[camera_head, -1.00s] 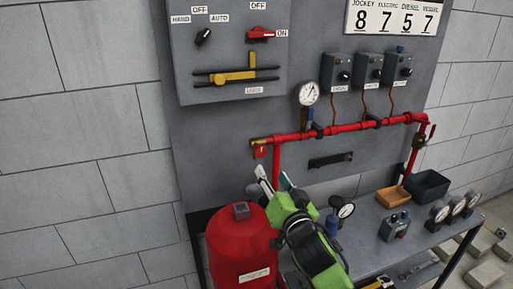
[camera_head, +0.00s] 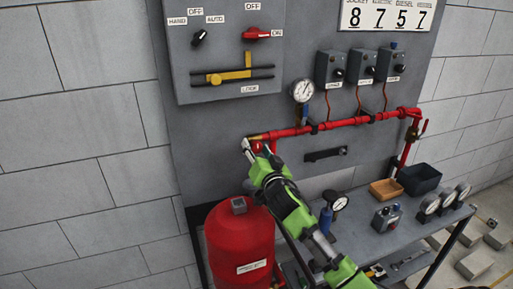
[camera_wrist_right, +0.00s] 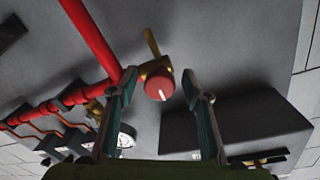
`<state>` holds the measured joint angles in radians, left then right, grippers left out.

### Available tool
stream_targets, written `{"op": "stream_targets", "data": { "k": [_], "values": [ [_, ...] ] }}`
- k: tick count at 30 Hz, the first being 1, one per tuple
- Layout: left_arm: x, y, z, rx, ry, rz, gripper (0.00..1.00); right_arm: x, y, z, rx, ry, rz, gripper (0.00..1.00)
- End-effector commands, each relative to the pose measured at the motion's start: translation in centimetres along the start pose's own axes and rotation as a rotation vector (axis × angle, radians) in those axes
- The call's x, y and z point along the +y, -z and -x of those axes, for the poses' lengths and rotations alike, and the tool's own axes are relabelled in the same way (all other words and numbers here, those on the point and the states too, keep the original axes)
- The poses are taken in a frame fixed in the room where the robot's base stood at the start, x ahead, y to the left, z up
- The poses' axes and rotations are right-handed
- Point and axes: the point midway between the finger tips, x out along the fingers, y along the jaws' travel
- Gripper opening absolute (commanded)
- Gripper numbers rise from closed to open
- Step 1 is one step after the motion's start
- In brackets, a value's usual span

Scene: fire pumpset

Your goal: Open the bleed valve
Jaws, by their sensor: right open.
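The bleed valve (camera_head: 257,138) is at the left end of the red pipe on the grey panel. In the right wrist view its round red knob (camera_wrist_right: 160,86) carries a white mark, with a brass body and stem behind it. My right gripper (camera_head: 257,147) is at the valve, its fingers open. In the right wrist view the fingers (camera_wrist_right: 159,79) stand on either side of the knob, with a gap on each side and no contact seen. In the head view the fingers partly hide the knob. My left gripper is not in view.
A red tank (camera_head: 240,240) stands below the valve, close to my right arm. A gauge (camera_head: 303,90) and the red pipe (camera_head: 345,122) are to the right. The control box (camera_head: 228,50) is above. A bench (camera_head: 365,218) holds gauges, a brown tray and a dark bin.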

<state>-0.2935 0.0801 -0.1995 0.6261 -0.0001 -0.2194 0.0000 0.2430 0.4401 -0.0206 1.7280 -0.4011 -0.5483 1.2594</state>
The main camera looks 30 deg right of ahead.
Motion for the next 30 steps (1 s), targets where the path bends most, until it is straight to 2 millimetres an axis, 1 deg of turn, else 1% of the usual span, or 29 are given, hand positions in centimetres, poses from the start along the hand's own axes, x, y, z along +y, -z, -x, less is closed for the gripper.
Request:
{"op": "stream_targets", "data": {
  "k": [8, 9, 11, 12, 13, 14, 23, 30],
  "values": [
    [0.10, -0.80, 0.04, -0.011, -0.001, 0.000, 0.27, -0.02, 0.03, -0.18, 0.001, 0.001, 0.000, 0.44],
    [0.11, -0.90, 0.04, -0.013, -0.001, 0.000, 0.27, -0.02, 0.03, -0.18, 0.001, 0.000, 0.000, 0.41],
    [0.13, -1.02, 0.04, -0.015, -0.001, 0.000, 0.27, -0.02, 0.03, -0.17, 0.001, 0.000, 0.000, 0.26],
    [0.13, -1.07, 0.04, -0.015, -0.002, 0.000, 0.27, -0.01, 0.03, -0.17, 0.001, 0.000, 0.000, 0.15],
    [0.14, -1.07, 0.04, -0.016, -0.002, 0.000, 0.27, -0.02, 0.02, -0.17, 0.001, 0.000, 0.000, 0.08],
    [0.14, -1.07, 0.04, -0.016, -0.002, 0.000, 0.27, -0.02, 0.02, -0.16, 0.001, 0.000, 0.000, 0.05],
    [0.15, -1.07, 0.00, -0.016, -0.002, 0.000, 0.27, 0.00, -0.01, -0.16, 0.002, 0.001, 0.019, 0.05],
    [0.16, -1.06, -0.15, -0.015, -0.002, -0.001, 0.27, 0.06, -0.04, -0.16, 0.010, 0.004, 0.123, 0.05]
  ]
}}
